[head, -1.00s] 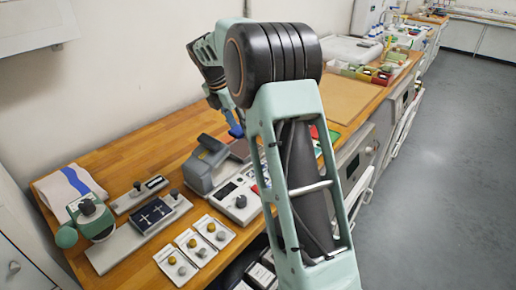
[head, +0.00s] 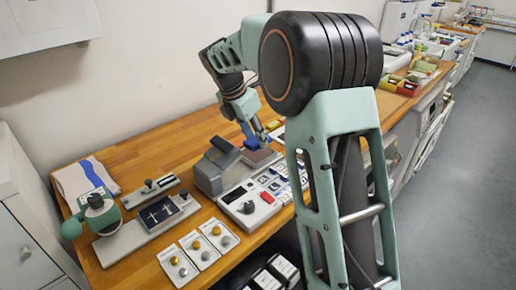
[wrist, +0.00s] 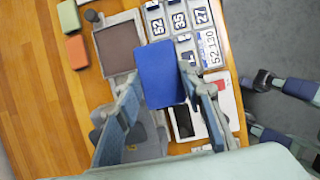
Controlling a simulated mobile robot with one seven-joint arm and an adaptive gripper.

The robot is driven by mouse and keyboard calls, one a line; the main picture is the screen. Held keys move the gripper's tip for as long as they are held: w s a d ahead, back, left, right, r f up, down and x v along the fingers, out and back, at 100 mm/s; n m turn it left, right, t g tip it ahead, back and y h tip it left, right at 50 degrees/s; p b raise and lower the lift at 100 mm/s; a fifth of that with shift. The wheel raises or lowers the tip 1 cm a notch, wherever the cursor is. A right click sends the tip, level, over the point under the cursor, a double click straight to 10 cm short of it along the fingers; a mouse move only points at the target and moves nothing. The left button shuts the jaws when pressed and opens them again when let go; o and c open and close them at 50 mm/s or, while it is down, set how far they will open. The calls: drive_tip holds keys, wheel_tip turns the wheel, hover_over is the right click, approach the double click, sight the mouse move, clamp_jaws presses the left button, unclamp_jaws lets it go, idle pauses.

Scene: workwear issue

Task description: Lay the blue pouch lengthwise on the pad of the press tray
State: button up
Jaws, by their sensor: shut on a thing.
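The blue pouch (wrist: 161,76) is held between the fingers of my gripper (wrist: 162,92) in the wrist view, with its long side running up and down the picture. In the head view the pouch (head: 246,129) hangs at my gripper (head: 259,134), above the bench. The press tray (wrist: 103,68) with its brown pad (wrist: 120,47) lies just left of the pouch in the wrist view. In the head view the pad (head: 262,156) sits beside the grey press, below my gripper. The pouch appears above the tray's edge and the number tiles, apart from the pad.
The grey press body (head: 214,170) and a control box (head: 250,204) stand beside the tray. Number tiles (wrist: 180,20) lie right of it in the wrist view. Green (wrist: 69,16) and orange (wrist: 76,52) blocks lie to its left. Bare wood (wrist: 30,80) is beyond them.

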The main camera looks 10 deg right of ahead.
drive_tip(key=w+d+f+p, duration=0.1)
drive_tip(key=w+f, duration=0.2)
drive_tip(key=w, duration=0.3)
drive_tip(key=p, duration=0.1)
hover_over(258, 153)
drive_tip(key=s+a, duration=0.1)
drive_tip(key=f, duration=0.5)
drive_tip(key=shift+a+f, duration=0.1)
drive_tip(key=shift+a, duration=0.1)
drive_tip(key=shift+w+f, duration=0.3)
drive_tip(key=shift+f, duration=1.55)
drive_tip(key=shift+f, duration=0.1)
drive_tip(key=shift+f, duration=0.15)
drive_tip(key=o, duration=1.1)
